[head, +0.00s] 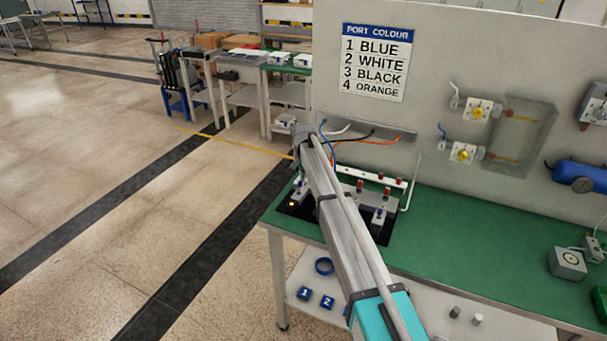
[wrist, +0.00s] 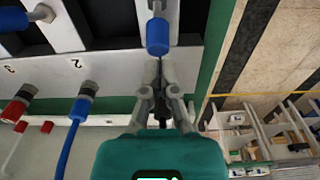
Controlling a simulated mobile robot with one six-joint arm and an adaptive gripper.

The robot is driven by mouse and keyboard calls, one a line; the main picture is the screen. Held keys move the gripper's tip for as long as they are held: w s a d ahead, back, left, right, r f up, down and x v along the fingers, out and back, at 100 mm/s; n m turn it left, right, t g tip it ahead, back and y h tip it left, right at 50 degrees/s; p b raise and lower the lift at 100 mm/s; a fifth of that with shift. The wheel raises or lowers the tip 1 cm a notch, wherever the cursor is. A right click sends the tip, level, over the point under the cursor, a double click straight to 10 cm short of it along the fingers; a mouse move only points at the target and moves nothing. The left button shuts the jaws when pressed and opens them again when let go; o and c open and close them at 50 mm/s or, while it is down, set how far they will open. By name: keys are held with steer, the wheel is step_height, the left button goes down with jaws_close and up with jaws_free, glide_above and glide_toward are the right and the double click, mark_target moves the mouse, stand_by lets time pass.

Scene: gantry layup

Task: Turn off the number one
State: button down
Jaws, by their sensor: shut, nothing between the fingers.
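My gripper (wrist: 159,72) is shut and empty in the wrist view. Its fingertips are just below a blue cylindrical handle (wrist: 157,36) on a metal stem; I cannot tell whether they touch it. A white manifold strip (wrist: 120,68) carries labels 2 and 3; no label 1 shows on it. A blue-collared fitting with a blue hose (wrist: 67,150) is near label 2, and a red-collared fitting (wrist: 17,105) is near label 3. A second blue handle (wrist: 12,19) is at the upper left. In the head view my arm hides the gripper and part of the manifold.
A port colour sign (head: 375,62) on the grey panel lists 1 blue, 2 white, 3 black, 4 orange. Number blocks 1 (head: 304,293) and 2 (head: 327,302) lie on the lower shelf.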

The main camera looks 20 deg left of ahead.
steer(key=shift+s+r, duration=0.15)
steer(key=shift+s, duration=0.45)
